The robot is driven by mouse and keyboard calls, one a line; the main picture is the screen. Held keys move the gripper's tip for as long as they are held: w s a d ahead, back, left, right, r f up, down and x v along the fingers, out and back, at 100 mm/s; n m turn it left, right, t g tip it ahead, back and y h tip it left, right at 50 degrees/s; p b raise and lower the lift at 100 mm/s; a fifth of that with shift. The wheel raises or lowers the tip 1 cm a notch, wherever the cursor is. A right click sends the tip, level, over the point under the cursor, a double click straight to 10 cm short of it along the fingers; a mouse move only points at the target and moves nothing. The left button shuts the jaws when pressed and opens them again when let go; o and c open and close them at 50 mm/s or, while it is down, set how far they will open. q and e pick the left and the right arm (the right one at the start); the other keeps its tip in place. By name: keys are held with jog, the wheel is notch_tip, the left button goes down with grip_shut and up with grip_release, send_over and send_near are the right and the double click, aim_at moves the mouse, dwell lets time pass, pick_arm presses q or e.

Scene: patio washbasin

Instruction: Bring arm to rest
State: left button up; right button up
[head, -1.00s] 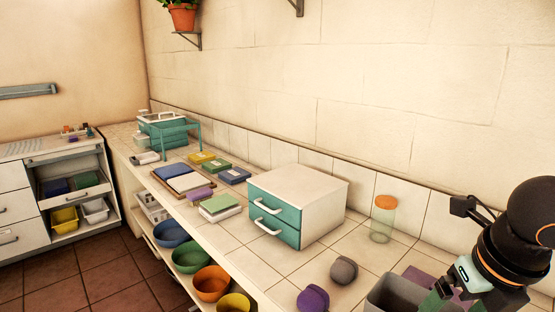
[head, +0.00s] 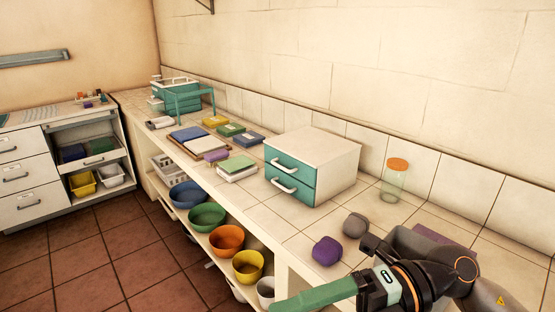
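My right arm comes in from the lower right, low in front of the counter's front edge. Its gripper (head: 315,294) points left, with a green finger part seen from the side. Whether the fingers are apart or together cannot be told from this angle, and I see nothing held in them. My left gripper is not in view.
A purple block (head: 327,251) and a grey block (head: 355,226) lie on the tiled counter (head: 300,222), close to my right arm. Behind them stand a teal-fronted drawer box (head: 325,150) and a jar with an orange lid (head: 394,180). Several bowls, one yellow (head: 248,266), sit on the shelf below.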

jog(key=w+d+r+m+t+y, duration=0.1)
jog(key=w+m+t+y, duration=0.55)
jog(key=m+t, duration=0.45)
jog(key=w+d+f+m+t+h, duration=0.4)
jog(key=w+f+m+t+h, duration=0.25)
jog(key=m+t, duration=0.4)
jog(key=d+f+m+h, duration=0.5)
jog(key=f+m+h, duration=0.45)
jog(key=f, duration=0.35)
jog(key=s+d+f+m+g+h, duration=0.2)
jog(key=s+f+g, duration=0.2)
jog(key=s+f, duration=0.4)
jog(key=s+d+f+m+g+h, duration=0.2)
jog(key=s+f, duration=0.6)
jog(key=f, duration=0.5)
jog(key=m+g, duration=0.1)
jog(key=g, duration=0.1)
jog(key=shift+f+m+g, duration=0.25)
jog(key=shift+m+g, duration=0.05)
jog(key=shift+g, duration=0.05)
